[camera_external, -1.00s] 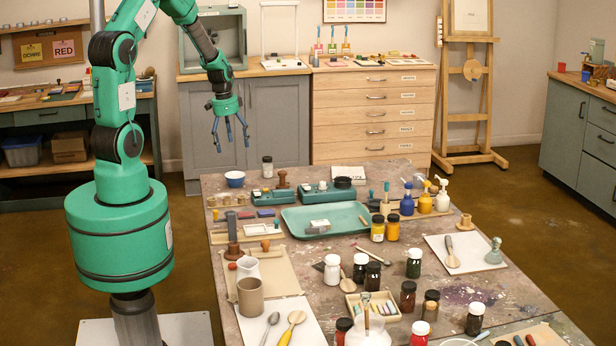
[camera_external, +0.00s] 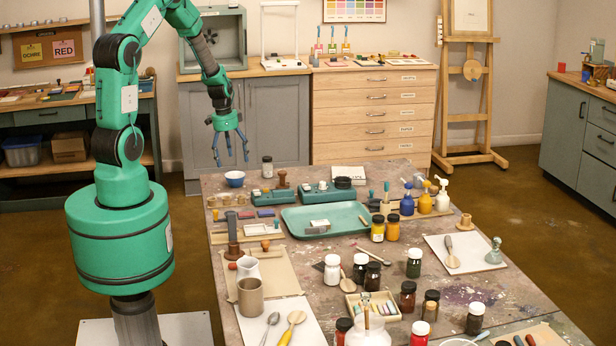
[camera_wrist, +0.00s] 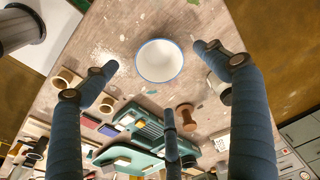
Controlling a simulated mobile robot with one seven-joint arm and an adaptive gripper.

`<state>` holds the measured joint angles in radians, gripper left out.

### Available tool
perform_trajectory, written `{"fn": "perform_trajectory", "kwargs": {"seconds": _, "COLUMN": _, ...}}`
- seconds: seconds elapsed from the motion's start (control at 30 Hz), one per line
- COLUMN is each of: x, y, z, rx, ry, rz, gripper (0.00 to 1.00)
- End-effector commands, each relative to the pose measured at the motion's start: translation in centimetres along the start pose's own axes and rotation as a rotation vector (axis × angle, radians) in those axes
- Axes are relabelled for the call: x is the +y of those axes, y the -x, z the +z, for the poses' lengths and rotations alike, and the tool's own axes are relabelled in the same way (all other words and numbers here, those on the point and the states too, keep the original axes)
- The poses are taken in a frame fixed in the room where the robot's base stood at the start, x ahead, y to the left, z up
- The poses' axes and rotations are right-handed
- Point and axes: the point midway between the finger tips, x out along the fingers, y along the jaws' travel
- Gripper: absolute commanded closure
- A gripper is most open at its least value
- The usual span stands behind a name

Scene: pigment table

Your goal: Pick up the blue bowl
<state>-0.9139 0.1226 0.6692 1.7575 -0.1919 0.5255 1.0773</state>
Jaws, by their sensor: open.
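The blue bowl (camera_external: 235,179) stands upright near the far left corner of the table, blue outside with a white inside. In the wrist view the bowl (camera_wrist: 159,61) is seen from above, with a thin blue rim and nothing in it. My gripper (camera_external: 231,160) is open above the bowl, its blue fingers spread and apart from it. In the wrist view two fingers of my gripper (camera_wrist: 158,85) flank the bowl left and right, and a third finger is below it in the picture.
A teal block rack (camera_external: 272,197) and a brown stamp (camera_wrist: 186,117) are close to the bowl. Small wooden cups (camera_external: 213,201) are nearer the camera. A teal tray (camera_external: 290,218) lies farther right.

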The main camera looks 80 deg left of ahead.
Motion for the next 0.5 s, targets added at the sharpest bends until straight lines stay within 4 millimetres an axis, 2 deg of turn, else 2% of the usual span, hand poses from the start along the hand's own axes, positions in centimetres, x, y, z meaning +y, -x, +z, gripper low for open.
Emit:
{"fn": "perform_trajectory", "kwargs": {"seconds": 0.03, "x": 0.1, "y": -1.1, "z": 0.1, "rx": -0.002, "ry": 0.000, "rz": 0.003, "gripper": 0.14}}
{"fn": "perform_trajectory", "kwargs": {"seconds": 0.2, "x": 0.1, "y": -3.1, "z": 0.1, "rx": -0.002, "ry": 0.000, "rz": 0.002, "gripper": 0.14}}
{"fn": "perform_trajectory", "kwargs": {"seconds": 0.5, "x": 0.0, "y": -3.7, "z": 0.0, "rx": -0.001, "ry": 0.000, "rz": 0.000, "gripper": 0.14}}
